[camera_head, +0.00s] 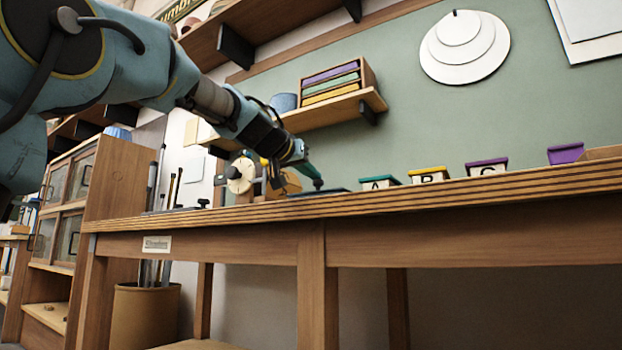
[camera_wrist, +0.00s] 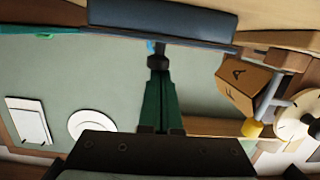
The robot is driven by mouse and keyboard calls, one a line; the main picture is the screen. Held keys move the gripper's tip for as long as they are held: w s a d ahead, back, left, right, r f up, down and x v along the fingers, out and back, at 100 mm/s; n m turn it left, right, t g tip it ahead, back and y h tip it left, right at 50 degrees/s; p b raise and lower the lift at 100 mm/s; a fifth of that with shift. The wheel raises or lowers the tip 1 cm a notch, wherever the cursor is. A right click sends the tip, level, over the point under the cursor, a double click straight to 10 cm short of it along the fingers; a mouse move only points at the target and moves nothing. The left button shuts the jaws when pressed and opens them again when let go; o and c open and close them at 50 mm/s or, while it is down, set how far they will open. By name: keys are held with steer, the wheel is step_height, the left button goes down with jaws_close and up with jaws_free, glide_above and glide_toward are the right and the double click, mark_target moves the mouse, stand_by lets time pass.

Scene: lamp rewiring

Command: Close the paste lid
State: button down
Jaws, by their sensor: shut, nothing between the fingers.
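My gripper (camera_head: 317,183) is shut, its fingertips low over the workbench at a dark flat slab (camera_head: 322,191). In the wrist view my green fingers (camera_wrist: 158,64) are together with a dark tip, just short of the blue-grey slab (camera_wrist: 165,22). I cannot tell whether they touch it. A small bright blue bit (camera_wrist: 150,46) shows beside the fingertips, partly hidden. I cannot make out a paste container or its lid for certain in either view, nor whether it is open.
Boxes with a green lid (camera_head: 380,182), a yellow lid (camera_head: 429,171) and a purple lid (camera_head: 486,163) stand right of my gripper. A tilted purple piece (camera_head: 566,153) is farther right. A wooden box (camera_wrist: 243,86) and a round dial (camera_wrist: 295,118) stand nearby.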

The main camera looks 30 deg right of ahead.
steer(key=shift+w+f, duration=0.1)
steer(key=shift+f, duration=0.7)
step_height(320, 180, up, 6)
steer(key=p, duration=0.4)
steer(key=shift+f, duration=0.2)
steer(key=s+a+f, duration=0.1)
steer(key=a, duration=0.1)
steer(key=s+a+f+b, duration=0.1)
steer(key=s+a, duration=0.1)
steer(key=a, duration=0.1)
steer(key=s+a+f+b, duration=0.1)
steer(key=s+a, duration=0.1)
steer(key=a, duration=0.1)
steer(key=shift+a+f, duration=0.2)
